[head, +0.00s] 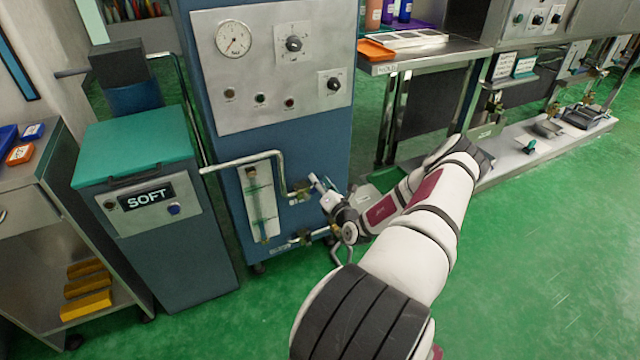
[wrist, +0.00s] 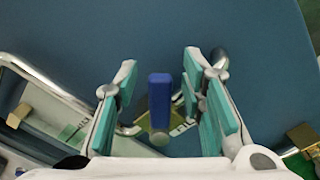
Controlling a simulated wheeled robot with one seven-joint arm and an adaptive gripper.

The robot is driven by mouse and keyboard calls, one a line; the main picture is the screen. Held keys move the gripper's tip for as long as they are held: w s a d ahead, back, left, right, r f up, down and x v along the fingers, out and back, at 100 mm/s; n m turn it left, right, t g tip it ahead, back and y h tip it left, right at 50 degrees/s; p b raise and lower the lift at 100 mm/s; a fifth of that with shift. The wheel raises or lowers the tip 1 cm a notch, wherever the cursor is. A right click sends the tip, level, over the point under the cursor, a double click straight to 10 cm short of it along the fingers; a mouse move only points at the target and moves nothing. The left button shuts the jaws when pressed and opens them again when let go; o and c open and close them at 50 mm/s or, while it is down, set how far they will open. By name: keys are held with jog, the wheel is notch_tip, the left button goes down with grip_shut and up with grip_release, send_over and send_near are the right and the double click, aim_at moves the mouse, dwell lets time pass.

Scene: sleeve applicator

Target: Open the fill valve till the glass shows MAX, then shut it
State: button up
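The sight glass (head: 261,203) is upright on the front of the blue machine cabinet. Its level and marks are too small to read. A bent pipe (head: 245,160) runs over it to a brass valve (head: 302,190) on its right. In the wrist view, a blue valve handle (wrist: 159,98) stands over a brass body (wrist: 150,120). My gripper (wrist: 160,78) is open, with teal pads on either side of the handle and a gap showing on both sides. In the head view, my gripper (head: 318,184) is at the valve, and my wrist hides part of it.
The cabinet's panel (head: 262,90) carries a gauge (head: 233,39) and knobs above the glass. A lower pipe with brass fittings (head: 305,238) runs below. A teal-topped SOFT unit (head: 135,145) stands left. A steel table (head: 420,55) is at back right. The green floor (head: 540,240) is clear on the right.

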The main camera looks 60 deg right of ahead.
jog(key=v, duration=1.2)
dwell(0.3)
